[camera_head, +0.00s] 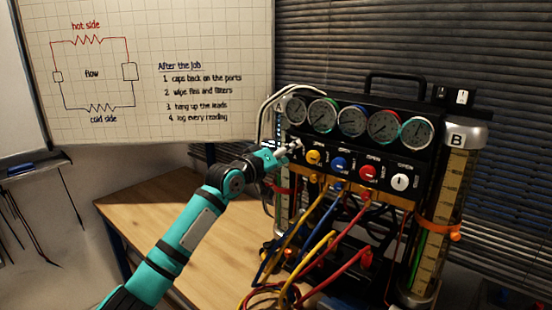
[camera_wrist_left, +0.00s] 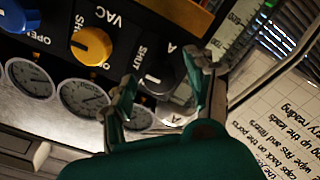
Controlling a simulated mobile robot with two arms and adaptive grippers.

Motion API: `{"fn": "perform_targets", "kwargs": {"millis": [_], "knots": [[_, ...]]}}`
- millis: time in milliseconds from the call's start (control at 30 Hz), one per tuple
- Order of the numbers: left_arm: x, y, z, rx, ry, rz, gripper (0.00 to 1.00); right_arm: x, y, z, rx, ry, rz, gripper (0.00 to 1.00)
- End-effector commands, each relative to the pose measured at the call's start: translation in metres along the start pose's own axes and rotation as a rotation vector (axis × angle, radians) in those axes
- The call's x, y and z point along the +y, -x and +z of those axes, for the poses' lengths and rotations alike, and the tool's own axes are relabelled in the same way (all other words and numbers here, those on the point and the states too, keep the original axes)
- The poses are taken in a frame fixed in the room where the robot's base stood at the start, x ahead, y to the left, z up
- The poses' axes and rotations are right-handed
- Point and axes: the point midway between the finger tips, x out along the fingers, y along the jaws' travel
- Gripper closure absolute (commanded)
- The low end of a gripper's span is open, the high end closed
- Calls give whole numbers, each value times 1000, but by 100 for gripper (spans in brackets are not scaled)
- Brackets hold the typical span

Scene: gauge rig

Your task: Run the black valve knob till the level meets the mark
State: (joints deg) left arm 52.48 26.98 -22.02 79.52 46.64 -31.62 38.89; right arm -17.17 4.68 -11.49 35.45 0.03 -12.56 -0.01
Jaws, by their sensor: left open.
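The black valve knob (camera_wrist_left: 158,76) is on the dark panel beside the letter A and the word SHUT in the left wrist view. In the head view my gripper covers it. My left gripper (camera_head: 294,147) is open at the panel's left end; in the wrist view its two fingers (camera_wrist_left: 167,72) stand either side of the knob. I cannot tell whether they touch it. A glass column marked B (camera_head: 452,190) stands at the rig's right with an orange band (camera_head: 438,228) around it. Another scaled column (camera_wrist_left: 236,38) shows beside the knob, its level unclear. My right gripper is not in view.
Yellow (camera_head: 314,157), blue (camera_head: 339,165), red (camera_head: 368,172) and white (camera_head: 400,182) knobs line the panel under several gauges (camera_head: 352,122). Coloured hoses (camera_head: 318,245) hang in front. The wooden table (camera_head: 150,215) is clear at left; a whiteboard (camera_head: 150,130) stands behind.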

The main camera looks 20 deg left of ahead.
Motion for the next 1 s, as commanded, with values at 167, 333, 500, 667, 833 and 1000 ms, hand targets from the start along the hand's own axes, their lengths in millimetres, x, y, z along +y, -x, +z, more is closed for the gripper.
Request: {"fn": "perform_targets", "kwargs": {"millis": [167, 333, 500, 667, 833, 1000], "knots": [[-2, 32, 1, -1, -4, -3, 45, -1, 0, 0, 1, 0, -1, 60], [-2, 69, 1, -1, -3, -4, 45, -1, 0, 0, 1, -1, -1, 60], [-2, 98, 1, -2, -2, -4, 45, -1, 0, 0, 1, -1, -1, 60], [-1, 111, 1, -2, 0, -3, 45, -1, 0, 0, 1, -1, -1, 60], [-2, 114, 1, -3, 0, -4, 45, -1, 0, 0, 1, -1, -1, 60], [-1, 113, 1, -2, 0, -3, 45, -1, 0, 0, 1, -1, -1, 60]]}}
